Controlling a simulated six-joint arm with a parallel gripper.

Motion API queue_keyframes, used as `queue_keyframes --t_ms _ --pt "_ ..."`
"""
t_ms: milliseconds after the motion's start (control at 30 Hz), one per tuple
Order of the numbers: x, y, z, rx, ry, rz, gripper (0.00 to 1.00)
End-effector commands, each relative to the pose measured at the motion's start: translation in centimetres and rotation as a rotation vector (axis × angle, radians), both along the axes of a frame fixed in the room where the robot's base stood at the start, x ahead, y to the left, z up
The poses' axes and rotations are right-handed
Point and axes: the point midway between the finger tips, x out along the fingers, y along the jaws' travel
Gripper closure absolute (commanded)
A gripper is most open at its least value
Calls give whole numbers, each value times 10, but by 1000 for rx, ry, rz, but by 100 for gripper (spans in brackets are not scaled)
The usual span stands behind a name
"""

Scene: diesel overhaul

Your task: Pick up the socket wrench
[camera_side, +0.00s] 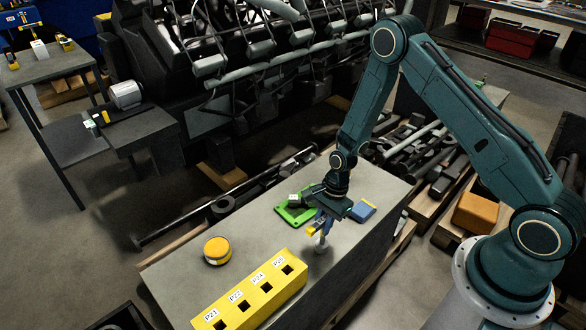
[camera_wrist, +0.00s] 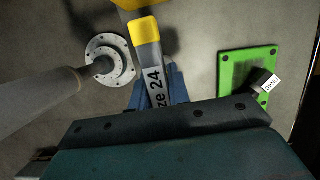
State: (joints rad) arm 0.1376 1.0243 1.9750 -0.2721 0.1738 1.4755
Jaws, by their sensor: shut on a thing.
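The socket wrench (camera_wrist: 150,62) shows in the wrist view as a grey bar with a yellow end and dark lettering that reads in part "ze 24". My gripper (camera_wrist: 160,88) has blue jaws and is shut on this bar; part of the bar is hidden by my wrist. In the side view, my gripper (camera_side: 321,218) is low over the right part of the grey bench top, with the wrench's yellow end (camera_side: 311,231) sticking out beside it. I cannot tell where the wrench's socket end is.
A grey post on a round, holed base (camera_wrist: 123,62) stands beside the wrench. A green plate (camera_side: 291,215) with a small labelled block lies behind my gripper. A blue item (camera_side: 362,210), a round yellow-orange tin (camera_side: 217,250) and a yellow block with labelled square holes (camera_side: 250,292) are nearby.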

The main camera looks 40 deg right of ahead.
Motion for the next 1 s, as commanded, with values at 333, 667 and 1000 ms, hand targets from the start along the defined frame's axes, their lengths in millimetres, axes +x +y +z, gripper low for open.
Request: queue_keyframes --t_ms 333,667,1000 --pt "1 0 26 0 -3 0 100" --pt "1 0 78 0 -5 0 100" --pt "1 0 141 0 -6 -1 100"
